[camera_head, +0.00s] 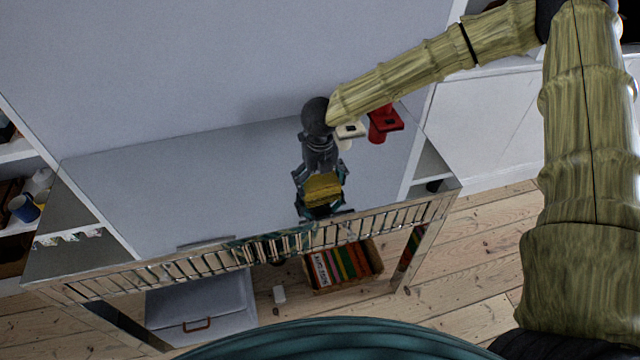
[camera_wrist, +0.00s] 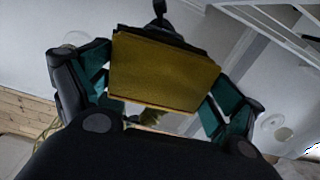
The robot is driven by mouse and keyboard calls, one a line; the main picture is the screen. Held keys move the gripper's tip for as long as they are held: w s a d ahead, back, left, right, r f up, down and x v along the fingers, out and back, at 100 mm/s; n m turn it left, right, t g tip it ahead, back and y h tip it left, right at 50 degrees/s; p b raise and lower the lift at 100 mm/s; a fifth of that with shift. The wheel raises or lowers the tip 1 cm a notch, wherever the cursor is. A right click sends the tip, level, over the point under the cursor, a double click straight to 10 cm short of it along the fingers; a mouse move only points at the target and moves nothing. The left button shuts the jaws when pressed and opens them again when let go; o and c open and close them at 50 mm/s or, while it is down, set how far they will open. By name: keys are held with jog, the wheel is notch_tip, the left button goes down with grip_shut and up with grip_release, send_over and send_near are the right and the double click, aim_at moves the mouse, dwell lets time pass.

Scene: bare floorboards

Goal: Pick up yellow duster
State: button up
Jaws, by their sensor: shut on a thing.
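The yellow duster (camera_head: 323,188) is a yellow block with a dark part, seen near the front edge of the grey-white tabletop in the head view. In the wrist view the yellow duster (camera_wrist: 163,72) fills the upper middle as a yellow slab with a dark edge behind it. My gripper (camera_head: 321,193) has its teal-lined fingers on both sides of it. In the wrist view my gripper (camera_wrist: 160,88) is shut on the duster, one finger against each end. I cannot tell whether the duster touches the tabletop.
A red object (camera_head: 384,122) and a white one (camera_head: 349,131) stand behind the gripper, to its right. A slatted metal rail (camera_head: 180,270) runs along the front edge. Below are a grey box (camera_head: 203,308) and a crate of books (camera_head: 343,267). The tabletop's left part (camera_head: 170,190) is clear.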

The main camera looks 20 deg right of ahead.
aim_at(320, 182)
jog(key=shift+r+b, duration=0.35)
jog(key=shift+r, duration=0.45)
notch_tip(320, 182, up, 2)
jog(key=shift+b, duration=0.3)
jog(key=s+a+r+b, duration=0.1)
jog(key=s+a+b, duration=0.2)
jog(key=s, duration=1.2)
jog(key=shift+s+a+r, duration=0.2)
jog(key=shift+s+a, duration=0.05)
jog(key=shift+a, duration=0.25)
jog(key=shift+o, duration=0.8)
jog(key=shift+c, duration=0.5)
